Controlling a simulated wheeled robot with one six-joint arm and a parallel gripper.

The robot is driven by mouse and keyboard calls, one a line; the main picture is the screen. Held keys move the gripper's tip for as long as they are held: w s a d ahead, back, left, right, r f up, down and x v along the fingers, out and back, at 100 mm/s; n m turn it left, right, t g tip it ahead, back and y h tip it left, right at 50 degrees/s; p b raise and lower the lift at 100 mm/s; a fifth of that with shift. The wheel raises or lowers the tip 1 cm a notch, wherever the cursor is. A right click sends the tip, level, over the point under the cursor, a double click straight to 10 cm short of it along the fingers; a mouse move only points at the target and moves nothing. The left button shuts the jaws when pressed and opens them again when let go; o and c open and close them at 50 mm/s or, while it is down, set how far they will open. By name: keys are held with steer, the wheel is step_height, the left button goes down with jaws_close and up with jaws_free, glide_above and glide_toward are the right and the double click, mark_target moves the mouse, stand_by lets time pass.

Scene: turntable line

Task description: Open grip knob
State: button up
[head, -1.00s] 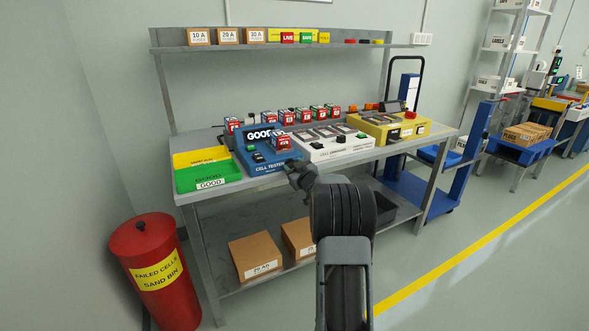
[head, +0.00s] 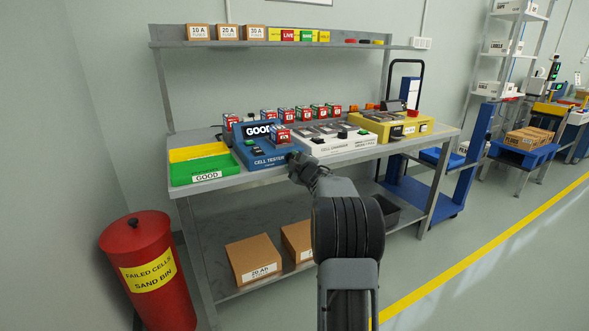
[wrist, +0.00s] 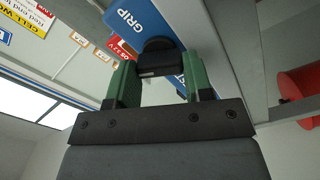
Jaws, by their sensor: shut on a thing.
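The grip knob (wrist: 158,64) is a black knob on the blue cell tester's front, beside the white word GRIP in the wrist view. My gripper (wrist: 160,75) has its two green fingers on either side of the knob and is shut on it. In the head view my gripper (head: 295,160) is at the right front edge of the blue cell tester (head: 262,158). The knob is hidden there behind my gripper. The tester has a screen reading GOOD (head: 259,131), and a red-and-white cell (head: 280,136) stands on it.
A white cell conditioner (head: 335,146) stands right of the tester, and a yellow unit (head: 390,130) beyond it. A green tray (head: 205,175) is at the left. Cartons (head: 253,262) sit on the lower shelf. A red sand bin (head: 150,270) stands at the floor's left.

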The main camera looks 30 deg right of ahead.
steer(key=n+b, duration=0.3)
steer(key=n, duration=0.1)
steer(key=shift+f+n, duration=0.15)
steer(key=shift+n, duration=0.55)
steer(key=o, duration=0.9)
steer(key=s, duration=0.4)
steer(key=s+a+p, duration=0.1)
steer(key=s, duration=0.4)
steer(key=s+a, duration=0.1)
steer(key=s, duration=0.3)
steer(key=shift+s, duration=0.35)
